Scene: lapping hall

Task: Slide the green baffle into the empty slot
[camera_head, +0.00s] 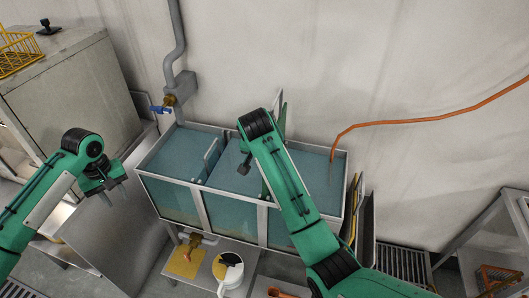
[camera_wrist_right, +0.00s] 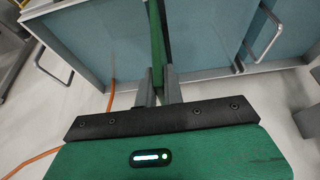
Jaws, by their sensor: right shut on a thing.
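The green baffle (camera_wrist_right: 157,45) is seen edge-on in the right wrist view, between the two grey fingers of my right gripper (camera_wrist_right: 159,88), which is shut on it. In the head view a green strip of it (camera_head: 281,116) stands up behind my right forearm, over the tank (camera_head: 182,207); the arm hides much of it. The empty slot cannot be made out, and whether the baffle's lower edge is in a slot cannot be told. My left gripper (camera_head: 113,194) is open and empty, left of the tank.
The tank holds bluish liquid and has a panel (camera_head: 212,152) across its left part. A blue-handled valve (camera_head: 161,109) and grey pipe stand behind it. An orange hose (camera_head: 420,115) runs along the wall into the right end. A white container (camera_head: 228,268) is on the lower shelf.

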